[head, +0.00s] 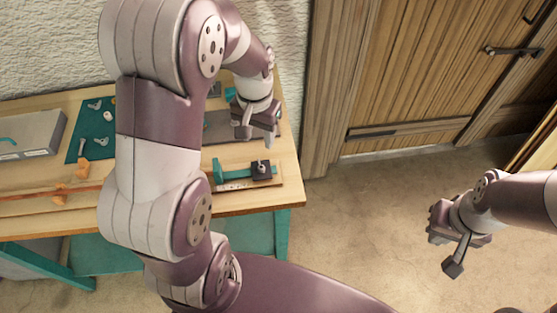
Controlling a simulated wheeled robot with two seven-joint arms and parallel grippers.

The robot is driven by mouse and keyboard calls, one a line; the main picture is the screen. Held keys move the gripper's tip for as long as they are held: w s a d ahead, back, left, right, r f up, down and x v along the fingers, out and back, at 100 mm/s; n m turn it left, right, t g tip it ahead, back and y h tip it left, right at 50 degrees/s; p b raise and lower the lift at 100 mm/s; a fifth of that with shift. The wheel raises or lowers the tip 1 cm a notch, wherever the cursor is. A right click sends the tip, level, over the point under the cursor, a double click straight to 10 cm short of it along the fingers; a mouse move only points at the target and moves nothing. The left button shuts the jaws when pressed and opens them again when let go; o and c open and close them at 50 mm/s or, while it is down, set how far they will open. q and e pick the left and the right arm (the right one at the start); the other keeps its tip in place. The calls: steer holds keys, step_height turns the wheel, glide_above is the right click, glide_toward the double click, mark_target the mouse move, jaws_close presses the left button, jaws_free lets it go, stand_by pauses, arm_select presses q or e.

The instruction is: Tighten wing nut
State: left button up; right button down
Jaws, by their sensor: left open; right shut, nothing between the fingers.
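A teal jig (232,172) with a dark block (262,170) sits on a small board near the table's front right corner. A small pale piece stands on top of the block; I cannot tell whether it is the wing nut. Small grey winged pieces (95,105) lie on a teal mat (75,147) at the left. My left gripper (256,132) is open, pointing down over the table's right end, behind the dark block and apart from it. My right gripper (452,250) is shut and empty, out over the floor at the right. My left arm hides the middle of the table.
A grey box (30,135) stands on the wooden table (245,203) at the left. A brown lath (30,194) with orange clamps (82,168) lies along the front. A dark grey plate (218,127) lies beneath my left gripper. Wooden doors (410,70) stand behind; the floor right of the table is clear.

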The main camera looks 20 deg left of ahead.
mark_target(261, 167)
arm_select(q)
steer(key=f, duration=1.1)
steer(key=shift+w+f+p, duration=0.25)
steer(key=shift+f+p, duration=0.1)
steer(key=shift+s+f, duration=0.1)
steer(key=shift+f, duration=0.25)
steer(key=shift+a, duration=0.1)
